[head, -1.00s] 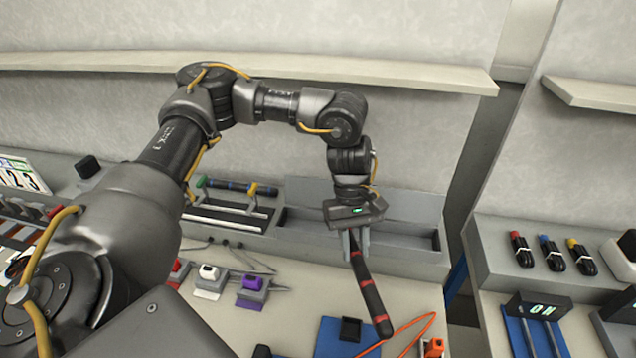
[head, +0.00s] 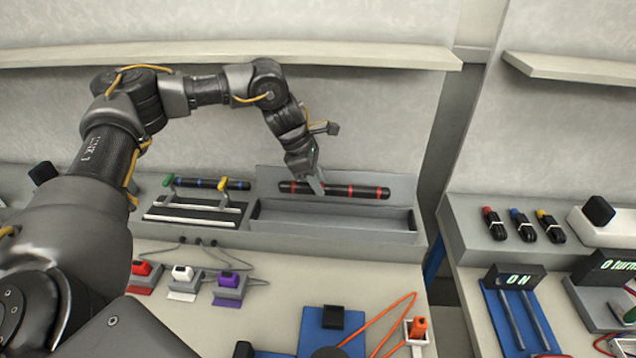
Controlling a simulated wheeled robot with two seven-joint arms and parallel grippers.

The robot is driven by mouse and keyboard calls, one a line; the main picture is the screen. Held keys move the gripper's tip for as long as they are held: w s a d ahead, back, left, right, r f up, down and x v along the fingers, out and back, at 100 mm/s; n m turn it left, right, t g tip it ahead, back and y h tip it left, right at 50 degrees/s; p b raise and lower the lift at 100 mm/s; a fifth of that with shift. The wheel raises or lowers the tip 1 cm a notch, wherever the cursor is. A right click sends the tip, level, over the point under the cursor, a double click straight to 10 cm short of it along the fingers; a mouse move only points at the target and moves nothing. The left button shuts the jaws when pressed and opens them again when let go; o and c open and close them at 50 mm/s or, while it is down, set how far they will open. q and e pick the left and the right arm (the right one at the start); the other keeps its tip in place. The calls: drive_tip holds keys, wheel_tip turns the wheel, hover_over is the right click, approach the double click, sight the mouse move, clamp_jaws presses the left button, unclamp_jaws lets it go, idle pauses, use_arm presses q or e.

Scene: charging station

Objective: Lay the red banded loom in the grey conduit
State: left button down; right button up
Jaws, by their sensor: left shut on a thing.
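The red banded loom (head: 355,191) is a black rod with red bands. It lies level, left to right, in front of the back wall of the grey conduit (head: 335,221), above its open channel. My left gripper (head: 316,188) is shut on the loom left of its middle, reaching down from above and behind. The channel of the conduit shows empty below the loom. My right gripper is not in view.
A blue banded loom (head: 225,184) rests on a rack with green and yellow clips to the left. Red, white and purple plugs (head: 229,281) stand in front. An orange cable (head: 372,330) lies on the bench. A shelf (head: 250,58) runs along the wall above.

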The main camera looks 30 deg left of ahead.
use_arm(q)
drive_tip(key=shift+f+b, duration=1.7)
drive_tip(key=shift+f, duration=1.1)
drive_tip(key=c, duration=1.1)
unclamp_jaws()
drive_tip(key=shift+r, duration=0.1)
drive_tip(key=b+v, duration=0.1)
drive_tip(key=v, duration=0.9)
drive_tip(key=shift+a+r+b, duration=0.1)
drive_tip(key=shift+r+b, duration=0.25)
